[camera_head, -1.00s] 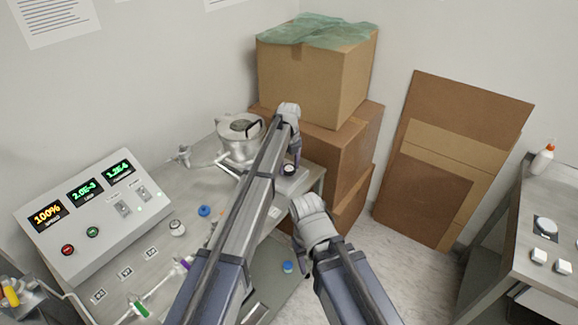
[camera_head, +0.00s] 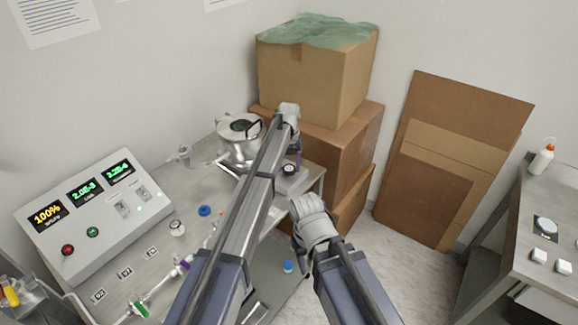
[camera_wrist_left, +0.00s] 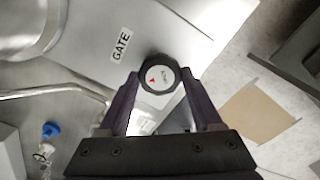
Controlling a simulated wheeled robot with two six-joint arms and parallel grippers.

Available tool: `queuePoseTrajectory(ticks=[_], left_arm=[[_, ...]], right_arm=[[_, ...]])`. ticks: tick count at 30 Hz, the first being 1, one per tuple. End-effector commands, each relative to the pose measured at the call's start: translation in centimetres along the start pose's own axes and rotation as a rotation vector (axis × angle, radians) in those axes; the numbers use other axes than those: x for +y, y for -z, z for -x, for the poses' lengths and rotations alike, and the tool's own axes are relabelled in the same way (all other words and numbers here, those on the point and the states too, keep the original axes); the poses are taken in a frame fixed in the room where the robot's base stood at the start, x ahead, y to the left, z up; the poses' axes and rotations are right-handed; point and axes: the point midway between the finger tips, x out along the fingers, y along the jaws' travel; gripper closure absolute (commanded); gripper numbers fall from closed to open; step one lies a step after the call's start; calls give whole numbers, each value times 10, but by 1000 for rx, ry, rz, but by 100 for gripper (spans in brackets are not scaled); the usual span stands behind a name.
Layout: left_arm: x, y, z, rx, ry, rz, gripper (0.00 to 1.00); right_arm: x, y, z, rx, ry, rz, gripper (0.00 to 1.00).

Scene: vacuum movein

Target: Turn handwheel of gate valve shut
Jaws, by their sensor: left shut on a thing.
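The gate valve's black handwheel (camera_wrist_left: 159,75) has a white cap with a red arrow and small print. It sits beside a plate marked GATE (camera_wrist_left: 120,46) in the left wrist view. My left gripper (camera_wrist_left: 160,92) reaches it with dark fingers on either side and is shut on it. In the head view the handwheel (camera_head: 289,169) is a small dark disc on the grey valve body (camera_head: 292,185) at the bench's far right corner, partly hidden by my left arm. My right arm is raised at centre right; its gripper fingers do not show.
A steel chamber (camera_head: 240,138) stands left of the valve. A control panel (camera_head: 90,215) with lit displays is at the left of the bench (camera_head: 160,262). Stacked cardboard boxes (camera_head: 315,80) rise behind my left arm. A side table (camera_head: 530,225) stands right; floor between is open.

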Motion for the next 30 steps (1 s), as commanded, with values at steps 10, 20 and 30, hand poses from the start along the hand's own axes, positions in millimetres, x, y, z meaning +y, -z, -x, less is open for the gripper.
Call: queuePoseTrajectory(ticks=[10, 20, 30], left_arm=[[0, 0, 0, 0, 0, -2, 89], [0, 0, 0, 0, 0, -1, 4], [0, 0, 3, 0, 0, -1, 4]], right_arm=[[0, 0, 0, 0, 0, 0, 50], [0, 0, 0, 0, 0, 0, 50], [0, 0, 3, 0, 0, 0, 50]])
